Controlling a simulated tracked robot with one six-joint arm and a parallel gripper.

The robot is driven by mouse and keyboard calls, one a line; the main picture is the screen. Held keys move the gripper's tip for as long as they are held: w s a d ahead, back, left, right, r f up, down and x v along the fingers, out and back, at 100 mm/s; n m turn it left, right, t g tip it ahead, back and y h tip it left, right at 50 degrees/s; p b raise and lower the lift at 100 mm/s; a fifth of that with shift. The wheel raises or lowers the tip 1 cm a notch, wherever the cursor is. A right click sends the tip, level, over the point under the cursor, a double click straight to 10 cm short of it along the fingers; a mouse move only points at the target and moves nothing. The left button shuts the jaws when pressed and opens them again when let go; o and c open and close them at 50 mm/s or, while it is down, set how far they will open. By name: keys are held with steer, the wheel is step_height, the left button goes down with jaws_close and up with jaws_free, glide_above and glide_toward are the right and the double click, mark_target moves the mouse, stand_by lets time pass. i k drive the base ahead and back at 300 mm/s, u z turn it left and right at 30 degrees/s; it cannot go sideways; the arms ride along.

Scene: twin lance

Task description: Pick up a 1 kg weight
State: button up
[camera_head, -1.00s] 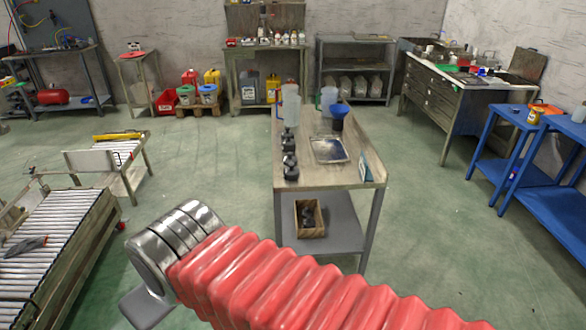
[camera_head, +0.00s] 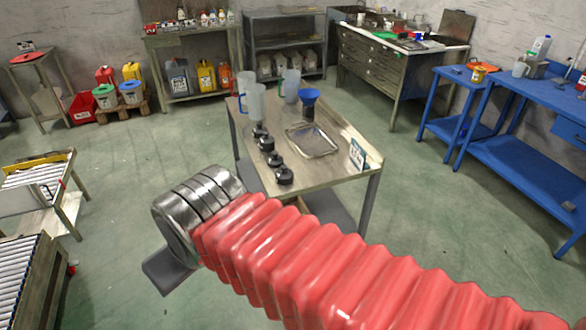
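Several small black weights stand in a row along the left side of the wooden-topped table. The farthest weight (camera_head: 258,131) and the nearest weight (camera_head: 284,176) mark the row's ends. Their markings are too small to read, so I cannot tell which is 1 kg. My arm, with red bellows and a metal wrist, crosses the foreground. At its left end a grey part of my gripper (camera_head: 168,270) shows below the wrist, short of the table and apart from the weights. The fingers are mostly hidden, and I cannot tell whether they are open.
The table (camera_head: 330,178) also bears a metal tray (camera_head: 312,141), clear jugs (camera_head: 256,102), a blue funnel (camera_head: 309,100) and a small sign (camera_head: 358,154). Blue benches (camera_head: 515,160) stand at the right, a roller conveyor (camera_head: 20,285) at the lower left.

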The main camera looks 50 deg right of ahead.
mark_target(283, 176)
steer(key=z, duration=0.55)
steer(key=i, duration=1.25)
steer(key=z, duration=0.5)
